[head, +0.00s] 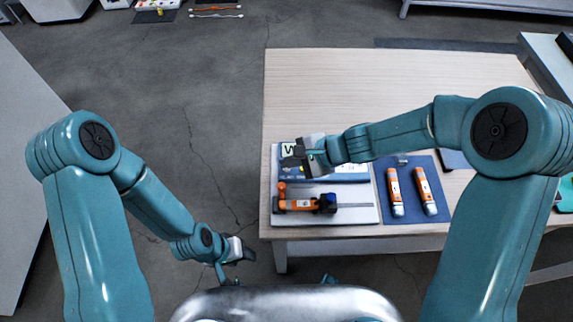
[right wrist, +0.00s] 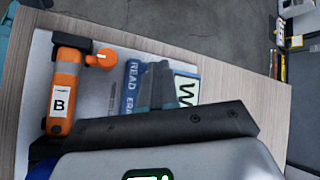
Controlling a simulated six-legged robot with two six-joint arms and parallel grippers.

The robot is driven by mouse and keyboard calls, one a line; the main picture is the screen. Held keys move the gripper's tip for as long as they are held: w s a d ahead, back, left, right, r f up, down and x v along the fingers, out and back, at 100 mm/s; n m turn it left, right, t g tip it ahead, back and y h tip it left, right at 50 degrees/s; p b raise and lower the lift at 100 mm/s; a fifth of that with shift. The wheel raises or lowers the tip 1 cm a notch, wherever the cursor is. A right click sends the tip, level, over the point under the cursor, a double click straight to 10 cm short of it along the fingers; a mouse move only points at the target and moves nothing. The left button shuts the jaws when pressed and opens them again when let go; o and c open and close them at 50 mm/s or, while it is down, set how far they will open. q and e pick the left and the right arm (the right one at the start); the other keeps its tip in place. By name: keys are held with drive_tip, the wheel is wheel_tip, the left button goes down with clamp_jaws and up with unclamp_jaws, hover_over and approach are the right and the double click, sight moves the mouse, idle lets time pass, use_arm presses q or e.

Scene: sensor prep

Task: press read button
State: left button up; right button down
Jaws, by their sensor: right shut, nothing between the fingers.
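A blue panel (head: 345,172) lies on the table, with a white label bearing a "W" (head: 288,149). In the right wrist view the blue panel (right wrist: 131,92) carries the word "READ" and part of a second word. My right gripper (head: 299,154) is over the panel's left part, next to the W label. It is shut and empty, and its fingertips (right wrist: 156,86) show beside the READ lettering. I cannot make out the read button itself; the gripper covers part of the panel. I cannot tell whether the fingertips touch it. My left gripper (head: 238,252) hangs low, left of the table.
An orange device (head: 300,205) marked "B" in the right wrist view (right wrist: 60,98) lies on a pale board just in front of the panel. Two orange-and-white tubes (head: 395,190) lie on a blue mat (head: 411,214) to the right. The table's back half (head: 390,80) is clear.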

sight(290, 172)
drive_tip(key=shift+r, duration=0.35)
wheel_tip(290, 172, up, 5)
drive_tip(key=p, duration=0.4)
idle(0.8)
drive_tip(key=shift+s, duration=0.1)
